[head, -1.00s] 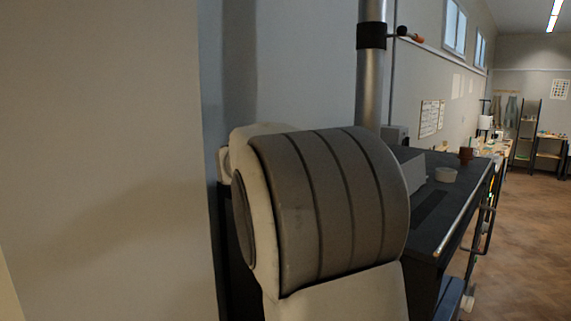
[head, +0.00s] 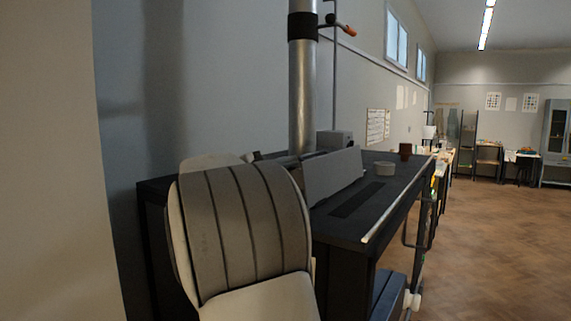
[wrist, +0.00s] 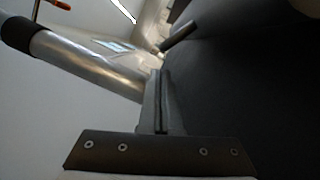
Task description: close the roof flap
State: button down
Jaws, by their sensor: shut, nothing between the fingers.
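The roof flap (head: 335,176) is a flat grey plate on top of the long dark kiln-like body (head: 340,228). It stands raised and leaning, with a dark slot (head: 358,199) in the roof in front of it. My gripper (wrist: 160,74) shows in the wrist view with its two fingers together and nothing between them. The dark roof surface fills the right of that view; I cannot surely make out the flap there. In the head view my gripper is hidden behind my own arm, so its gap to the flap cannot be told.
A metal flue pipe (head: 302,95) rises behind the flap, with an orange-tipped handle (head: 349,31). A grey box (head: 334,139), a pale bowl (head: 384,168) and a brown cup (head: 405,150) stand on the roof. A light rail (head: 398,204) edges it. Open floor (head: 490,240) lies right.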

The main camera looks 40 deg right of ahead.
aim_at(337, 157)
jog(key=d, duration=0.4)
jog(key=d+p, duration=0.1)
jog(key=d, duration=0.1)
jog(key=shift+w+d+r, duration=0.2)
jog(key=shift+d+r, duration=0.05)
jog(key=shift+s+r, duration=0.1)
jog(key=shift+s+r+m+b, duration=0.15)
jog(key=shift+r+m+b, duration=0.05)
jog(key=shift+m+b, duration=0.2)
